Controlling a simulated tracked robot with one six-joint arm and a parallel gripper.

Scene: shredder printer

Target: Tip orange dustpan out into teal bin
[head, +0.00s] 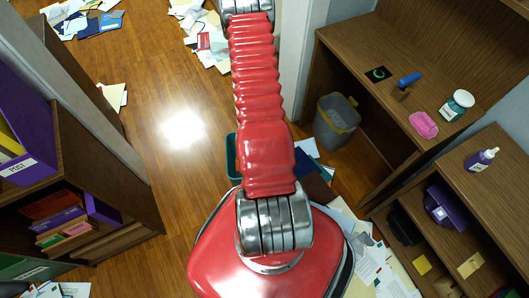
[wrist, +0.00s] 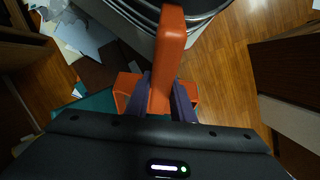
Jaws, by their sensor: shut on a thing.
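In the wrist view my gripper (wrist: 160,100) is shut on the handle of the orange dustpan (wrist: 168,45). The handle runs up the picture between the dark fingers, and orange parts of the pan show on both sides behind them. The teal bin (wrist: 92,106) shows behind and to the left of the dustpan, partly covered by my gripper's body. In the head view a strip of the teal bin (head: 231,158) shows on the floor at the left of my red arm, which hides the rest. The gripper and dustpan are hidden there. The pan's contents cannot be seen.
A grey bin (head: 337,121) stands beside the brown desk (head: 340,60) at the right. Loose papers (head: 365,250) lie on the floor beside my base, with more at the far left. A bookcase (head: 130,190) stands at the left. The wooden floor (head: 175,90) between is mostly clear.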

